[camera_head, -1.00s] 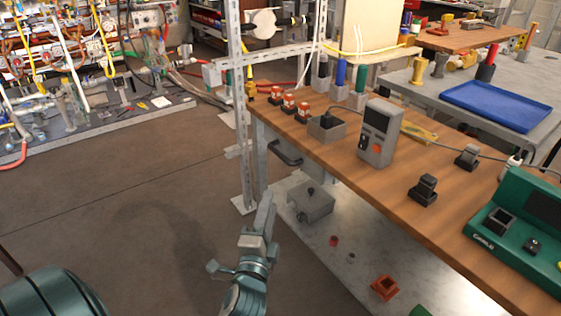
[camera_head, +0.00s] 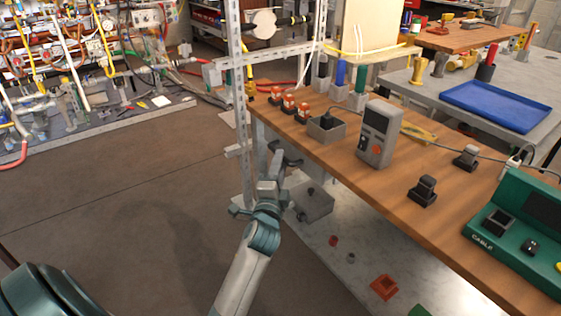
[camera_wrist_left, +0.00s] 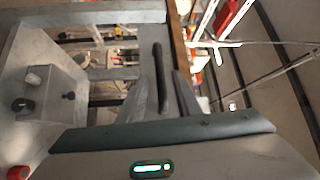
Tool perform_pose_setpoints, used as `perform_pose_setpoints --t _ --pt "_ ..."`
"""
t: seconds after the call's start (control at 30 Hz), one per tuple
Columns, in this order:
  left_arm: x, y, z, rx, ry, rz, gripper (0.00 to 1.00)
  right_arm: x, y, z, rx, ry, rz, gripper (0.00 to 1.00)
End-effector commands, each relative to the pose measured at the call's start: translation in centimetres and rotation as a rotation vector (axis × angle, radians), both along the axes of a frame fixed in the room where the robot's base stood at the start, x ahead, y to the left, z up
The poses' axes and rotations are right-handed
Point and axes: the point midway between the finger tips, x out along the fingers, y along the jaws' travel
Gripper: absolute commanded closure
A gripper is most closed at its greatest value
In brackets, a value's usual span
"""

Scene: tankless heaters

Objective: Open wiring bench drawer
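The wiring bench (camera_head: 395,200) has a brown wooden top and runs along the right of the head view. Its drawer has a dark bar handle (camera_head: 291,157) under the top, near the far left corner. My left gripper (camera_head: 279,160) is at this handle and partly covers it. In the left wrist view the dark handle (camera_wrist_left: 161,75) lies between the two open fingers of the gripper (camera_wrist_left: 162,92). I cannot tell whether the fingers touch it. The drawer appears shut, though its front is mostly hidden. My right gripper is not in view.
A grey metal box (camera_head: 313,203) stands on the bench's lower shelf (camera_head: 335,270), below the gripper. A perforated metal upright (camera_head: 240,120) rises close to the left of the gripper. A handheld meter (camera_head: 377,133) stands on the top. The floor (camera_head: 130,200) at left is clear.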

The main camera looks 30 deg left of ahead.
Motion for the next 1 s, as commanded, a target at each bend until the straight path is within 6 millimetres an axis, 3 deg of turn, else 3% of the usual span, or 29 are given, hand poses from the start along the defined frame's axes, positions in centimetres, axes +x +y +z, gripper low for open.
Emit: perform_pose_setpoints --t 0.2,0.5,0.63,0.67,1.0 --pt "1.3 0.6 0.26 0.0 -0.001 0.0 0.69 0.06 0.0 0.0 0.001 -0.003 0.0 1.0" --pt "1.4 0.63 0.23 0.0 -0.001 0.0 0.69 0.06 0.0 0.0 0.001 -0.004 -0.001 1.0" --pt "1.38 0.61 0.23 0.0 -0.001 0.0 0.98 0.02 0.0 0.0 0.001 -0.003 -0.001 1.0" --pt "1.38 0.61 0.23 0.0 -0.001 0.0 1.0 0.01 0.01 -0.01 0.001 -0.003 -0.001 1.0" --pt "1.3 0.62 0.23 0.001 0.0 0.0 1.0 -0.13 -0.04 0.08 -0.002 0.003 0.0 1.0"
